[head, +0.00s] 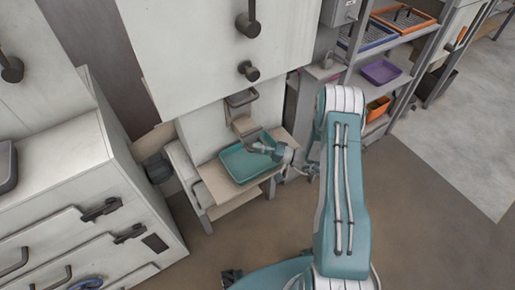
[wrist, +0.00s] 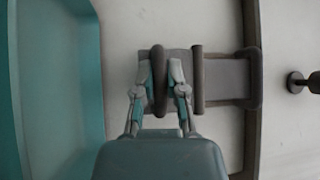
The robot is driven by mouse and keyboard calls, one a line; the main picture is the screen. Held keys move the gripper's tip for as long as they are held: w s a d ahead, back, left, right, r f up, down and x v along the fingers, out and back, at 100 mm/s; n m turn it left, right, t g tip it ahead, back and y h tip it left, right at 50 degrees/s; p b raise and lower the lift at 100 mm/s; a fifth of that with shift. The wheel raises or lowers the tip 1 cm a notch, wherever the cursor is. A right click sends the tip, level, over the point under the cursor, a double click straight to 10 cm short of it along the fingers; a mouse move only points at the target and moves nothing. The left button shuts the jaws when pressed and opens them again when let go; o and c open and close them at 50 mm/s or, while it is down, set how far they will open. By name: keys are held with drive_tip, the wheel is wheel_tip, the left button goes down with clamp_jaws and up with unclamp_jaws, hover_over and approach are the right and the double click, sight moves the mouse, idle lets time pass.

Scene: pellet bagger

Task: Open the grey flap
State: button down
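The grey flap (head: 243,125) is on the front of the white machine, below a dark-rimmed frame and above the teal tray. In the wrist view the grey flap (wrist: 225,78) lies sideways, with a dark rounded bar handle (wrist: 159,80) in front of it. My gripper (head: 266,147) is low at the flap, just over the tray. In the wrist view my gripper (wrist: 161,75) has one finger on each side of the bar, close against it, and looks shut on it. The exact contact is partly hidden by the fingers.
The teal tray (head: 240,176) sits on a low stand right under the flap. Dark knobs (head: 248,71) stick out of the machine above. A white cabinet with handles (head: 90,195) is at left. Shelves with bins (head: 380,72) stand at right. Brown floor is open at right.

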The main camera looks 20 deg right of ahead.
drive_tip(key=shift+s+m+h, duration=0.2)
drive_tip(key=shift+m+h, duration=0.1)
drive_tip(key=shift+m, duration=0.1)
idle(0.3)
wheel_tip(320, 180, up, 9)
drive_tip(key=m+g+h, duration=0.7)
drive_tip(key=m+g, duration=0.2)
drive_tip(key=shift+s+d+g+h, duration=0.2)
drive_tip(key=shift+s+g+h, duration=0.1)
drive_tip(key=shift+g+h, duration=0.1)
idle(0.5)
drive_tip(key=c, duration=0.7)
unclamp_jaws()
drive_tip(key=shift+w+a, duration=0.1)
drive_tip(key=shift+r, duration=0.1)
drive_tip(key=v, duration=1.1)
drive_tip(key=shift+w+d+r, duration=0.15)
drive_tip(key=shift+d+r, duration=0.1)
drive_tip(key=shift+d, duration=0.05)
